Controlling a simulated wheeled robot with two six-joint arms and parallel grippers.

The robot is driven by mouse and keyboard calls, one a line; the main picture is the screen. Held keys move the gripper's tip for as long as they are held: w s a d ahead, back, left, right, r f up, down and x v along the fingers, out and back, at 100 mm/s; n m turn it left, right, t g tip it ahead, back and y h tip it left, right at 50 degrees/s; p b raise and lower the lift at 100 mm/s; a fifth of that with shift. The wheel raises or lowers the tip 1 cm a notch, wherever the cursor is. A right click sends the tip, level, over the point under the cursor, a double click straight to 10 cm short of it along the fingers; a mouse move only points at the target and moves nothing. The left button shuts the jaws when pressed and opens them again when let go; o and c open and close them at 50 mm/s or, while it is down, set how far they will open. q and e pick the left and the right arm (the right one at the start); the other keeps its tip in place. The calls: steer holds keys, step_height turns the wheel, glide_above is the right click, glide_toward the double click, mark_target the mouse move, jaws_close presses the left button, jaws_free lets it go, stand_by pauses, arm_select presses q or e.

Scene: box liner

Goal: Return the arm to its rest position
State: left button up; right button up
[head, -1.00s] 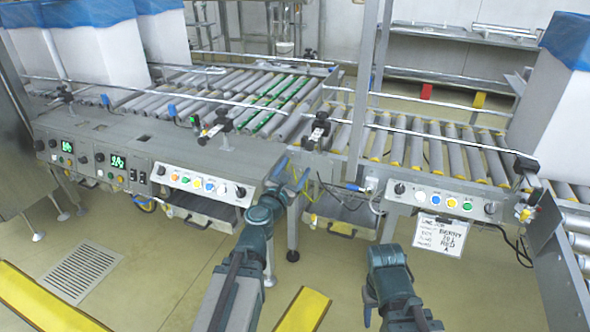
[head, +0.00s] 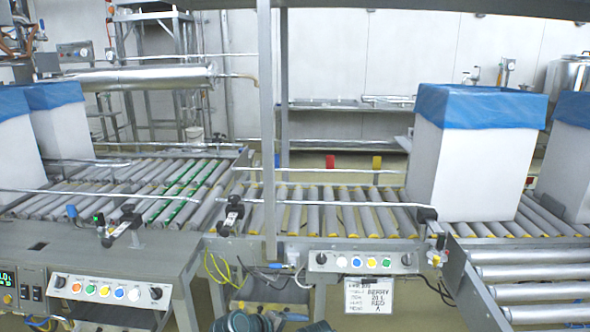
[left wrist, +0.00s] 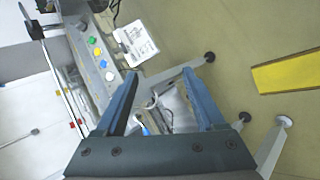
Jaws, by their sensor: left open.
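My left gripper (left wrist: 159,76) shows in the left wrist view with its two blue fingers wide apart and nothing between them. Beyond the fingers are the conveyor's steel frame legs and the floor. In the head view only small pieces of my arms show at the bottom edge, and neither gripper's fingers can be made out there. My right gripper is out of view.
A roller conveyor (head: 330,215) crosses the head view, with a control panel (head: 362,262) and a paper sign (head: 370,296) on its front. White boxes with blue liners, one of them at the right (head: 468,165), stand on it. The left wrist view shows a yellow floor strip (left wrist: 287,72).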

arm_select(q)
steer(key=s+a+f+m+g+y, duration=0.3)
steer(key=s+f+m+g+y, duration=0.15)
steer(key=s+m, duration=0.2)
steer(key=s+a+f+m+g+y, duration=0.2)
steer(key=s+f+m+g+y, duration=0.15)
steer(key=s+m+y, duration=0.35)
step_height(320, 180, up, 33)
steer(key=t+h+p, duration=0.1)
steer(key=h+p, duration=0.1)
steer(key=p, duration=3)
steer(key=shift+s+a+n+h+p, duration=0.2)
steer(key=shift+s+n+h+p, duration=0.15)
steer(key=shift+n+p, duration=0.1)
steer(key=shift+f, duration=0.15)
